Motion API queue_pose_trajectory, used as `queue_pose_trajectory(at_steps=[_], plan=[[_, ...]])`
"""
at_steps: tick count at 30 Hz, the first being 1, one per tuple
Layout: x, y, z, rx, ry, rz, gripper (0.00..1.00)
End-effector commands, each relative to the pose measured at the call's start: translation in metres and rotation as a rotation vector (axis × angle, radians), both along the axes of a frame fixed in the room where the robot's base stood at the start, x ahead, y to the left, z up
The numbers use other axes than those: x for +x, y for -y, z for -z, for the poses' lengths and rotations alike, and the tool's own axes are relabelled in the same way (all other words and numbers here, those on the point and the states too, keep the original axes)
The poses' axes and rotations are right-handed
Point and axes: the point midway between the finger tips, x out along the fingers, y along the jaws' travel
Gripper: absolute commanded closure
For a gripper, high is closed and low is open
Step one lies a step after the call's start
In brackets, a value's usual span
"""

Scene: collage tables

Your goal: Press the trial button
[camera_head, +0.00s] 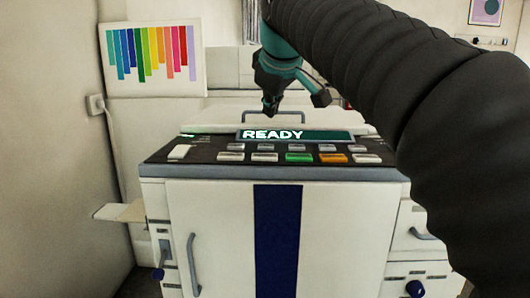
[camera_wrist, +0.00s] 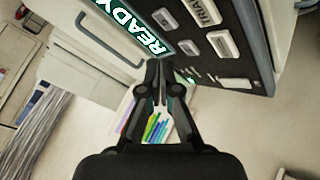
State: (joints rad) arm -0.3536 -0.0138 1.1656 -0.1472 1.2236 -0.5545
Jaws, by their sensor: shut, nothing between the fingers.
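The trial button is a pale key (camera_wrist: 207,12) marked TRIAL at the top of the wrist view, on the copier's dark control panel (camera_wrist: 250,50). In the head view the panel (camera_head: 210,170) spans the top front of the machine, but its key labels are too small to read. My gripper (camera_head: 270,108) points down above the back of the panel, just behind the READY screen (camera_head: 295,135). In the wrist view the gripper's fingertips (camera_wrist: 154,65) are together and empty, beside the screen (camera_wrist: 150,35) and apart from the trial button.
The panel also carries a green key (camera_head: 299,157), an orange key (camera_head: 333,158), several pale keys and a wide white key (camera_head: 179,152). A grey bar handle (camera_head: 273,113) stands behind the screen. A striped colour chart (camera_head: 153,58) hangs on the wall. My dark arm covers the upper right.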

Motion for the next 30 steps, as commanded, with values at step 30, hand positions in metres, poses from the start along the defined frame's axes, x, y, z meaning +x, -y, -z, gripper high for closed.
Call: queue_pose_trajectory(at_steps=[30], plan=[[0.010, -0.013, 0.032, -0.024, 0.026, -0.039, 1.00]])
